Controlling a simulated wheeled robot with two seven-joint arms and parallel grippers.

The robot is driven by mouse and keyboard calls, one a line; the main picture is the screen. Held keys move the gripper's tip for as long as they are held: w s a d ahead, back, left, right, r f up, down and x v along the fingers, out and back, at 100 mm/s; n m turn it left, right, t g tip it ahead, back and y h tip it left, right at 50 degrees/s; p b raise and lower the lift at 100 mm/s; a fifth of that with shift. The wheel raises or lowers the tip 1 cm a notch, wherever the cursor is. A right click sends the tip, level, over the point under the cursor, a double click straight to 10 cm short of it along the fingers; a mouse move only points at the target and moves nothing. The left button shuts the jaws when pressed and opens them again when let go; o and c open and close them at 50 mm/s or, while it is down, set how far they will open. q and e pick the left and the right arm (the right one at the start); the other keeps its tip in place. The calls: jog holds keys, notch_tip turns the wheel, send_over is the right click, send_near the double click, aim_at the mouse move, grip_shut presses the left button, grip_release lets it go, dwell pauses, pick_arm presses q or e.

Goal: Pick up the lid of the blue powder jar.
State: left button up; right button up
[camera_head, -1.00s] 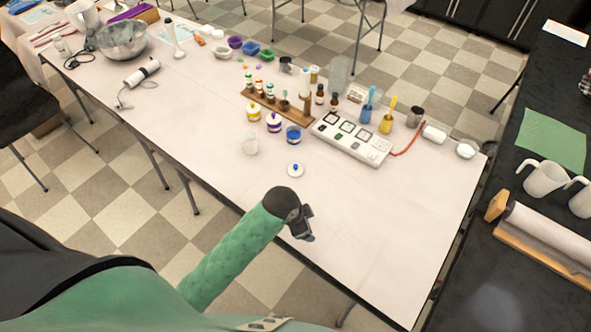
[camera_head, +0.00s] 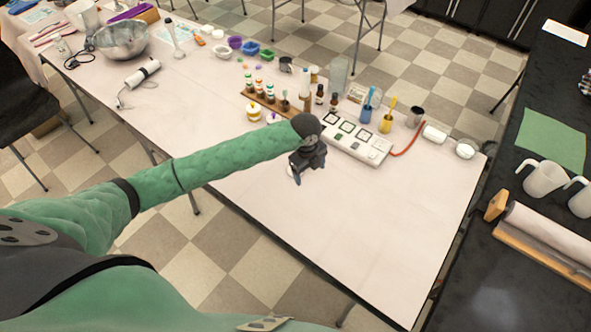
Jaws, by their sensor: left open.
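My left gripper (camera_head: 298,175) is open and points down at the white table (camera_head: 345,235), right over the white lid with the blue knob. Only a thin white edge of the lid (camera_head: 290,171) shows beside the fingers. The gripper hides its knob, and I cannot tell whether the fingers touch it. The blue powder jar is hidden behind my left forearm and wrist. My right gripper is not in view.
Jars with yellow (camera_head: 253,111) and purple (camera_head: 273,118) lids stand behind my arm. A white panel with black squares (camera_head: 352,137) lies to the right of the gripper. Blue (camera_head: 367,112) and yellow (camera_head: 386,122) cups stand beyond it. The table's front right is clear.

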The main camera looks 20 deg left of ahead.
pick_arm(q)
jog(key=w+a, duration=0.1)
jog(key=a, duration=0.1)
jog(key=w+a+r+m, duration=0.1)
jog(key=w+a, duration=0.1)
jog(key=w+a+m+y, duration=0.1)
jog(key=shift+w+a+r+g, duration=0.25)
jog(key=shift+w+a+g, duration=0.05)
jog(key=shift+w+a, duration=0.1)
jog(key=shift+f, duration=0.2)
jog(key=shift+f+p, duration=0.3)
jog(key=shift+f, duration=0.4)
jog(key=shift+f+p, duration=0.3)
notch_tip(320, 180, down, 4)
jog(key=p, duration=0.3)
jog(key=shift+s+f, duration=0.15)
jog(key=shift+f, duration=0.55)
jog(key=c, duration=1.1)
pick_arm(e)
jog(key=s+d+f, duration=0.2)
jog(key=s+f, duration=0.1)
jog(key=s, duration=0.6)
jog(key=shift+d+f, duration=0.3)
